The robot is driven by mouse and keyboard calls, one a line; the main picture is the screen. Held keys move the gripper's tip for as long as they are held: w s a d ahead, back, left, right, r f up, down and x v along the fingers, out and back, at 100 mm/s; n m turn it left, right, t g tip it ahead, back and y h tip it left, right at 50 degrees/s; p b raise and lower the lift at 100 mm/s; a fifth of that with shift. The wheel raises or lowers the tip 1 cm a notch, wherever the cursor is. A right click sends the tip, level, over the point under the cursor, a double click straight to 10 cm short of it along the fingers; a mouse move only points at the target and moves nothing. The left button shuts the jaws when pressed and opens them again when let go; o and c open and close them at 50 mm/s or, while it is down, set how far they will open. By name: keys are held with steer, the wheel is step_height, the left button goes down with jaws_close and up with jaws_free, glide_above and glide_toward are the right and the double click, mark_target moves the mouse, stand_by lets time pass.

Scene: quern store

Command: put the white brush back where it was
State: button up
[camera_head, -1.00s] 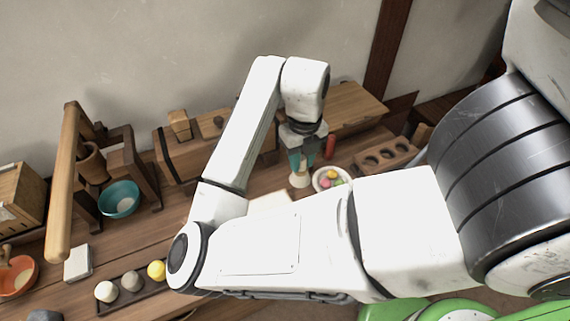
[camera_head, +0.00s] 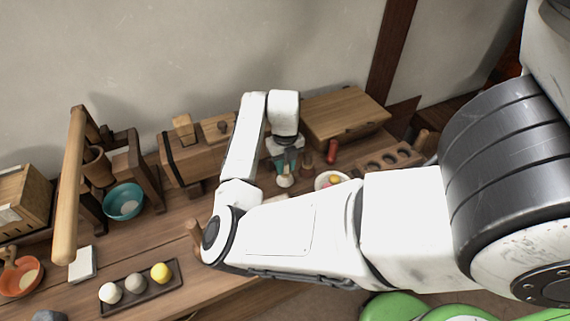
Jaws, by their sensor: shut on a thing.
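My gripper (camera_head: 285,166) is at the back middle of the bench, pointing down, with teal fingers. It is shut on the white brush (camera_head: 285,181), a small pale piece showing below the fingers. The brush's upper part is hidden by the gripper. I cannot tell whether its lower end touches the bench. My forearm hides the bench just in front of it.
A white bowl with coloured balls (camera_head: 332,180) stands to the right, partly behind my arm. A red cylinder (camera_head: 332,151), a holed wooden block (camera_head: 391,159) and a wooden box (camera_head: 345,112) are near. At left are a teal bowl (camera_head: 124,201) and a tray of balls (camera_head: 136,288).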

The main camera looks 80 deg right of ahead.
steer(key=shift+f, duration=0.25)
steer(key=shift+f, duration=0.1)
steer(key=shift+f, duration=0.1)
steer(key=o, duration=0.9)
steer(key=shift+o, duration=0.2)
